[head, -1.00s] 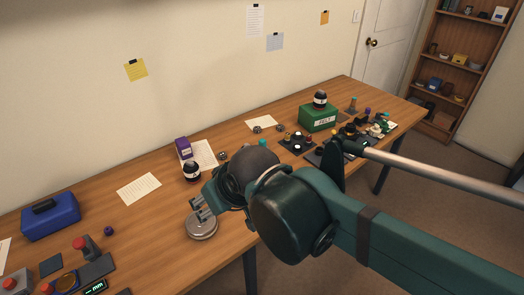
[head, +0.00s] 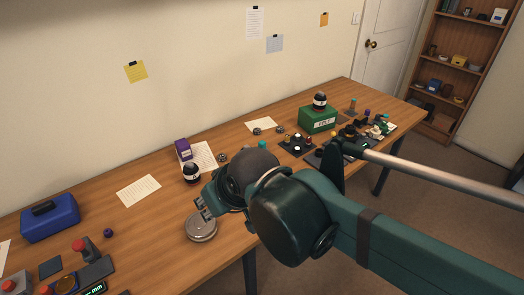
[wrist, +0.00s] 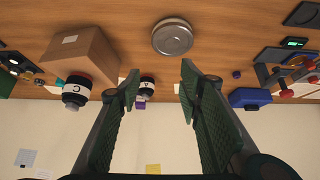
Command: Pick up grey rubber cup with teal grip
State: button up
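I cannot single out the grey rubber cup with teal grip. A small teal-topped item (head: 262,144) shows just behind my arm in the head view, its lower part hidden. Another teal-topped item (head: 353,101) stands farther off at the right end of the table. Both are too small to tell their shape. My gripper (wrist: 158,80) is open, with nothing between its fingers. In the head view my gripper (head: 203,208) is over the table near a round silver tin (head: 201,227), away from both teal-topped items.
A dark jar (head: 191,173) and a purple box (head: 183,149) stand behind my gripper. A green felt box (head: 318,118) and crowded small parts are at right. A blue toolbox (head: 50,217) is at left. The wrist view shows a brown carton (wrist: 85,50) beside a jar (wrist: 77,88).

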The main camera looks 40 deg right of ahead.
jog(key=shift+r, duration=2.55)
jog(key=w+d+r+m+g+h+p, duration=0.1)
jog(key=w+d+r+m+p, duration=0.2)
jog(key=w+d, duration=0.35)
jog(key=w+d+r+m+g+h+p, duration=0.1)
jog(key=w+d+r+m+g+p, duration=0.2)
jog(key=w+d, duration=0.35)
jog(key=m+g+h+p, duration=0.2)
jog(key=m+p, duration=0.6)
jog(key=m, duration=0.2)
send_over(262, 142)
jog(key=a, duration=0.3)
notch_tip(262, 142, down, 18)
jog(key=r, duration=0.1)
jog(key=shift+s+d+f, duration=0.1)
jog(key=shift+s+f, duration=0.2)
jog(key=shift+f, duration=0.35)
jog(key=shift+x, duration=1.25)
